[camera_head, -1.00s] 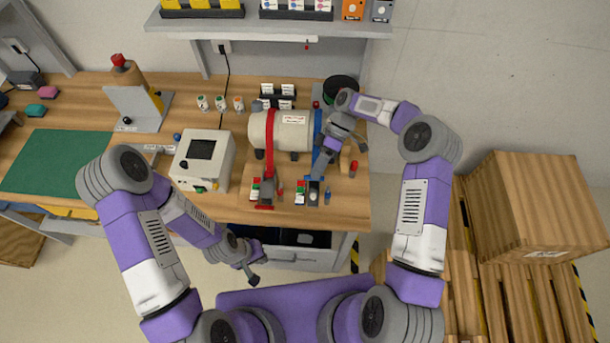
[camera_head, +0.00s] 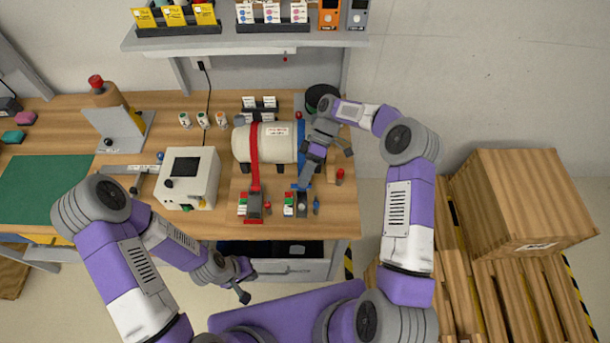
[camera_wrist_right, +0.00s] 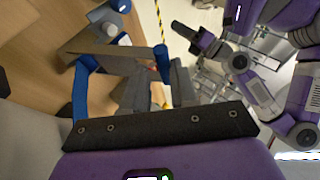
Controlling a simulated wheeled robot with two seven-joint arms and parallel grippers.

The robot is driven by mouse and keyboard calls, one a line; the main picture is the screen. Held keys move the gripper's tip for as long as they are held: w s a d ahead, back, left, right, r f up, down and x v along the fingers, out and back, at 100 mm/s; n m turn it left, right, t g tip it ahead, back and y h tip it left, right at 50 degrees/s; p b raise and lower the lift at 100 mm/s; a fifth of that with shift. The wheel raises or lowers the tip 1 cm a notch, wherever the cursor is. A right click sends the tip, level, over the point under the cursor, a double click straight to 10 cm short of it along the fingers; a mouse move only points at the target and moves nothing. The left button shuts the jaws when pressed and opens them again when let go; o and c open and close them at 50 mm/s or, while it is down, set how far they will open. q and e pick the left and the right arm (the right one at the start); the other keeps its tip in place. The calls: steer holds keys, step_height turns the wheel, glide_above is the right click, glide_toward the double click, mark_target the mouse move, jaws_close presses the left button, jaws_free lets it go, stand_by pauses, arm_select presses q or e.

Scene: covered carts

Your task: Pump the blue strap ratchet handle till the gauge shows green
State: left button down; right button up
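A white tank (camera_head: 276,143) lies on the bench under a red strap (camera_head: 254,158) and a blue strap (camera_head: 301,143). The blue strap's ratchet (camera_head: 302,203) is at the bench front, beside a small red, white and green gauge (camera_head: 289,203); its reading is too small to tell. My right gripper (camera_head: 307,176) is over the blue strap, just behind the ratchet. In the right wrist view its fingers (camera_wrist_right: 158,92) stand apart, with a blue post (camera_wrist_right: 162,58) beyond the gap and a blue band (camera_wrist_right: 82,92) to the left. My left gripper (camera_head: 242,282) hangs before the bench, empty.
The red strap's ratchet (camera_head: 254,204) stands left of the blue one. A white box with a dark screen (camera_head: 188,178) stands further left. A red-topped peg (camera_head: 340,177) is right of my right gripper. A wooden crate (camera_head: 520,205) sits on pallets at right.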

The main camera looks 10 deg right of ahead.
steer(key=b+v, duration=0.1)
steer(key=v, duration=0.6)
steer(key=shift+w+r, duration=0.15)
steer(key=shift+r, duration=0.1)
steer(key=shift+d, duration=0.1)
